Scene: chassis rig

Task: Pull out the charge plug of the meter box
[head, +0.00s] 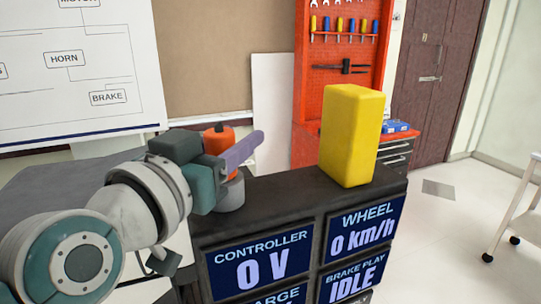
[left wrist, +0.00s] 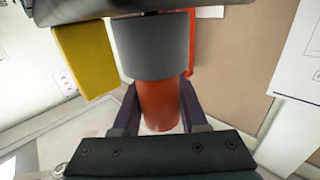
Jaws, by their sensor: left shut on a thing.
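The charge plug (head: 217,140) is an orange-red cylinder above a grey cylindrical socket (head: 231,196) on top of the dark meter box (head: 290,200). My left gripper (head: 240,151) reaches in from the left, and its purple finger hides part of the plug. In the left wrist view the plug (left wrist: 160,108) stands between the two purple fingers (left wrist: 160,120), which are shut on it. The grey socket (left wrist: 152,45) adjoins the plug there; I cannot tell how deep the plug sits. My right gripper is in neither view.
A yellow block (head: 352,135) stands on the meter box, right of the plug. The box front carries display panels, such as CONTROLLER 0 V (head: 262,262). Behind are a red tool board (head: 340,65) and a white wiring chart (head: 75,70).

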